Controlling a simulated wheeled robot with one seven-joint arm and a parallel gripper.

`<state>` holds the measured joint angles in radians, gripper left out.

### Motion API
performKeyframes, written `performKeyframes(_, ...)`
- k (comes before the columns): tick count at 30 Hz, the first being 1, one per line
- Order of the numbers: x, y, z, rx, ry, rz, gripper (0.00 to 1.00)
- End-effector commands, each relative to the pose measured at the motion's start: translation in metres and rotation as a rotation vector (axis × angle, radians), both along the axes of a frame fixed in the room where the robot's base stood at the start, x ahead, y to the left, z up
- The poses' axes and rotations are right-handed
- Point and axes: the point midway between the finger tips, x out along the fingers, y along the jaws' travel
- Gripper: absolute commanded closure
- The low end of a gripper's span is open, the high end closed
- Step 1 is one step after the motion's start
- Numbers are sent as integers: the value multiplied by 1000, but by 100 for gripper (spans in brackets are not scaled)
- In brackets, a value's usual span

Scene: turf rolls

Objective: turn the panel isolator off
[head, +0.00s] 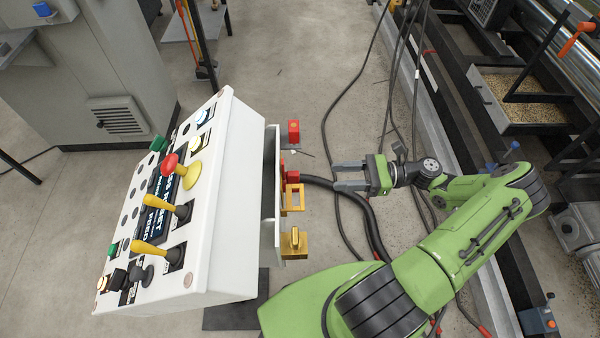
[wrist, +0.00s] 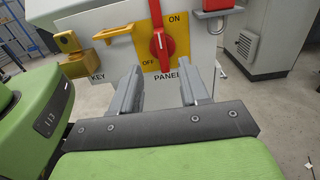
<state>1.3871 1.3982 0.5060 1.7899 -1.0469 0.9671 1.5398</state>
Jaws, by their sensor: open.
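The panel isolator is a red rotary handle (wrist: 161,44) on a yellow plate (wrist: 149,64) marked ON and OFF, on the side of the white control box. In the wrist view the handle stands upright, its upper end away from the OFF mark at lower left. In the head view the isolator (head: 291,176) is seen edge-on, red, on the box's right side. My gripper (head: 336,176) is open and empty, its fingers pointing at the isolator with a gap between. In the wrist view its two fingers (wrist: 158,88) sit below the handle, one to each side.
A red block (wrist: 217,5) is at upper right. The white control box (head: 237,190) carries buttons and levers. Black cables (head: 376,225) hang near my arm.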

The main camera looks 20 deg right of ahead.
Motion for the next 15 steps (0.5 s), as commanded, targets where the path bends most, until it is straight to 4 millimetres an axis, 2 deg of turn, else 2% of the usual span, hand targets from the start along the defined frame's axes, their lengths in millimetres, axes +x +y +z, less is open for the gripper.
performKeyframes(3, 9, 31, -2, -1, 3, 7, 55)
performKeyframes(9, 24, 76, -2, -1, 0, 4, 55)
performKeyframes(15, 32, 99, -1, -2, 0, 1, 55)
